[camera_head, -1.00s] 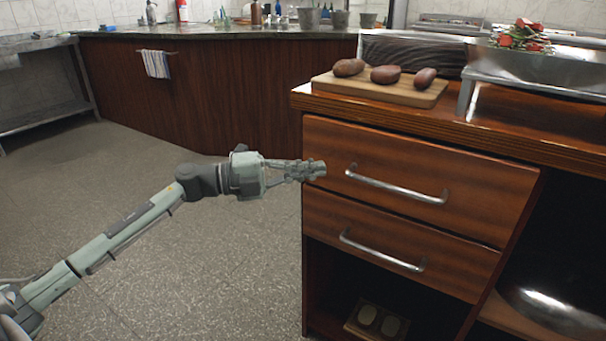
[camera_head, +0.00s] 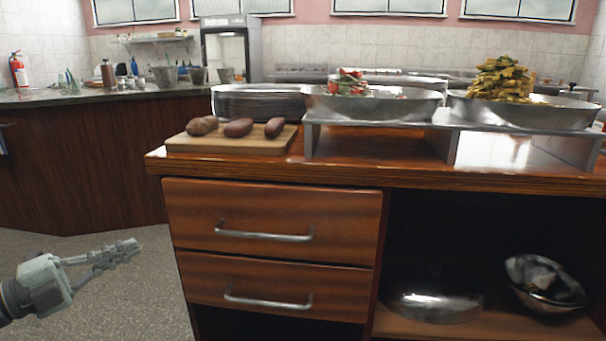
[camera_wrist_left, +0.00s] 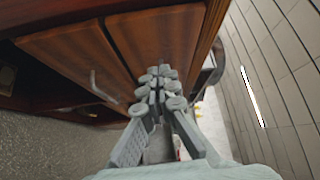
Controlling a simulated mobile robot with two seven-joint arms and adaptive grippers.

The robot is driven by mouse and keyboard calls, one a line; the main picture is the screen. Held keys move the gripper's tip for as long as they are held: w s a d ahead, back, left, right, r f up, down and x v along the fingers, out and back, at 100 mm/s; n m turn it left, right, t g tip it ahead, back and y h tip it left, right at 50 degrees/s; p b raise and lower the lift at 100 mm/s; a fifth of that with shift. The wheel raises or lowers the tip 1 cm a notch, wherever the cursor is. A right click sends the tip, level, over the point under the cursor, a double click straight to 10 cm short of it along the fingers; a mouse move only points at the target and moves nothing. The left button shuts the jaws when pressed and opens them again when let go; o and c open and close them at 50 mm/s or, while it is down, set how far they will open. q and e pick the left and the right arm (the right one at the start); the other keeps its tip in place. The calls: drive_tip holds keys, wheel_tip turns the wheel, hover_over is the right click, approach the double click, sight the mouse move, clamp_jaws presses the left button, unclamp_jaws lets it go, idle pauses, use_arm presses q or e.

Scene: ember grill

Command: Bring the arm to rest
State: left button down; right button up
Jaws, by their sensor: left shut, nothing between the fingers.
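My left gripper (camera_head: 122,252) is at the lower left of the head view, to the left of the wooden drawer cabinet (camera_head: 280,217). It is shut and empty, and its fingers point right toward the cabinet's side. In the left wrist view the closed fingers (camera_wrist_left: 159,85) show in the middle, with the cabinet's wooden drawer front (camera_wrist_left: 70,55) beyond them. No contact between the fingers and the cabinet can be made out. My right gripper is in neither view.
Both drawers, with metal handles (camera_head: 265,233), look closed. A cutting board (camera_head: 230,146) holds sausage-like pieces on the counter. Metal bowls (camera_head: 372,106) stand on a raised shelf. Another bowl (camera_head: 545,284) sits in the lower opening. Open floor (camera_head: 110,300) lies left of the cabinet.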

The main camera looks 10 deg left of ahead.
use_arm(q)
drive_tip(key=s+a+f+n+y+p, duration=0.1)
drive_tip(key=a+f+n+y+p, duration=0.1)
drive_tip(key=f+n+y, duration=0.7)
drive_tip(key=s+a+f+n+y+p, duration=0.1)
drive_tip(key=s+a+f+n+y, duration=0.1)
drive_tip(key=f+n+y, duration=0.7)
drive_tip(key=s+d+f+n+g+h+p, duration=0.1)
drive_tip(key=s+d+f+n+g+h, duration=0.1)
drive_tip(key=s+d+f+g, duration=0.3)
drive_tip(key=s+d+f+n+g+h, duration=0.2)
drive_tip(key=s+d+f+g, duration=0.4)
drive_tip(key=s+d+f, duration=0.3)
drive_tip(key=s+f+n, duration=0.1)
drive_tip(key=s+f, duration=0.2)
drive_tip(key=s, duration=0.2)
drive_tip(key=shift+d+n+p, duration=0.15)
drive_tip(key=shift+n+p, duration=0.15)
drive_tip(key=shift+p, duration=0.05)
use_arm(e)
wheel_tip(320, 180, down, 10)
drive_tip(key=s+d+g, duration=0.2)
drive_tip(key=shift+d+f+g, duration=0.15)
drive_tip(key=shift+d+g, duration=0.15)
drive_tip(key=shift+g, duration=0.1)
